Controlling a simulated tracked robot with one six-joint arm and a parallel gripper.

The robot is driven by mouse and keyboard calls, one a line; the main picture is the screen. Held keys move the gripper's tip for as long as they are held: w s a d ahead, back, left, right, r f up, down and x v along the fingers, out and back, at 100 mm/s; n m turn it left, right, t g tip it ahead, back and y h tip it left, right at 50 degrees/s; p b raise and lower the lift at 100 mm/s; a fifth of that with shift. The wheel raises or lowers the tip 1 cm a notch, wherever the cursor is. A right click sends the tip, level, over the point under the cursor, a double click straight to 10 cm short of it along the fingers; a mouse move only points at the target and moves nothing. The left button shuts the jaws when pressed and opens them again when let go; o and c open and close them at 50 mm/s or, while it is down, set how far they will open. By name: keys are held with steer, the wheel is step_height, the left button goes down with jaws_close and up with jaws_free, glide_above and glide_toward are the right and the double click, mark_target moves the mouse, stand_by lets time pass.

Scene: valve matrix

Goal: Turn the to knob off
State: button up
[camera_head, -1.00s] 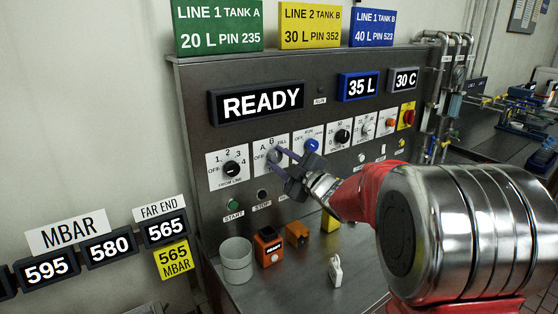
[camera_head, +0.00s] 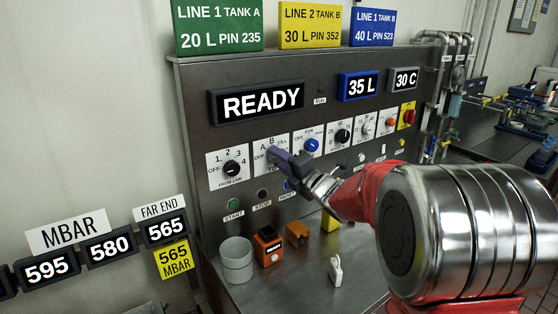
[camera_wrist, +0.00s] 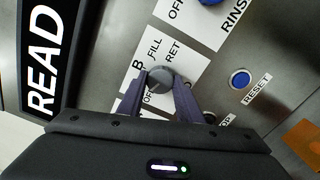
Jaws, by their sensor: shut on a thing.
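The grey "to" knob (camera_wrist: 160,77) sits on a white plate (camera_wrist: 182,48) with letters A, B, FILL and OFF around it. The plate (camera_head: 262,172) is second from the left in the row on the panel. My gripper (camera_wrist: 161,88) is shut on the knob, with one dark finger on each side. In the head view my gripper (camera_head: 274,157) reaches the plate from the right and hides most of the knob. The knob's pointer direction cannot be read clearly.
The black "from line" knob (camera_head: 231,168) is just left, and the blue rinse knob (camera_head: 312,145) just right. Green start (camera_head: 233,204) and blue reset (camera_wrist: 240,79) buttons lie below. A cup (camera_head: 236,262) and an orange box (camera_head: 268,246) stand on the ledge.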

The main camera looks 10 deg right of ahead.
steer(key=shift+s+a+f+n, duration=0.1)
steer(key=shift+f+n, duration=0.15)
steer(key=shift+n, duration=0.75)
steer(key=shift+f+n, duration=0.2)
steer(key=shift+n, duration=0.8)
steer(key=o, duration=1)
steer(key=shift+r, duration=0.2)
steer(key=shift+o, duration=0.2)
steer(key=v, duration=1.3)
steer(key=shift+s+d, duration=0.25)
steer(key=shift+s, duration=0.1)
